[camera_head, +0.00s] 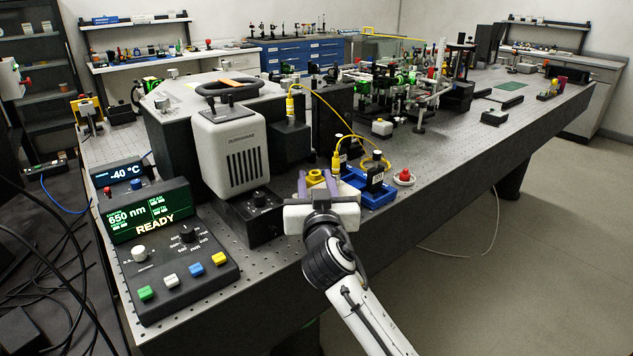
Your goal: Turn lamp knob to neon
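The lamp housing (236,152) is a pale grey box with dark vents, on a black base at the front of the bench. A black knob (260,199) sits on that base; its setting and labels are too small to read. My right gripper (317,184) is right of the knob, apart from it, over the bench's front edge. Its purple fingers stand apart. A yellow fitting (316,176) shows between or behind them; I cannot tell whether they touch it. My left gripper is not in view.
A control panel (180,265) with coloured buttons, another black knob (188,235) and a "650 nm READY" display stands left of the lamp.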

